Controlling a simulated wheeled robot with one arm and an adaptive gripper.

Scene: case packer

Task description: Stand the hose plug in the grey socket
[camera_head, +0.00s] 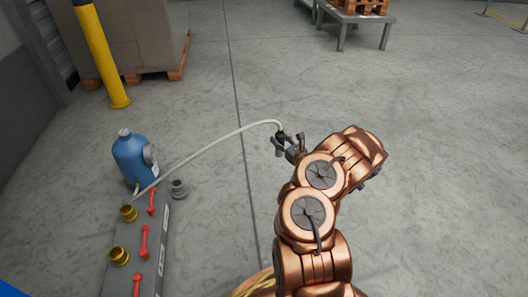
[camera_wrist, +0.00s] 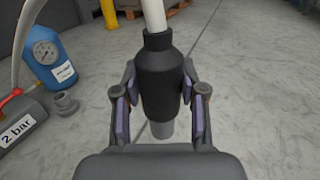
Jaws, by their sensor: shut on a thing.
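The hose plug (camera_wrist: 161,72) is a black sleeve with a grey lower end. It sits between the two fingers of my gripper (camera_wrist: 160,97), which is shut on it. In the head view the plug (camera_head: 281,135) is at the end of a pale hose (camera_head: 215,143), held up and apart from the socket, and my gripper (camera_head: 290,146) is partly hidden by my arm. The grey socket (camera_head: 179,188) stands on the floor side of the manifold, to the left of my gripper. The socket (camera_wrist: 66,102) also shows at the left in the wrist view, empty.
A grey manifold (camera_head: 133,262) with red levers (camera_head: 144,242) and brass fittings (camera_head: 129,213) runs along the lower left. A blue bottle (camera_head: 130,160) with a gauge stands behind it. A yellow post (camera_head: 103,55) and a boxed pallet (camera_head: 140,35) are farther back. Open floor lies around my gripper.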

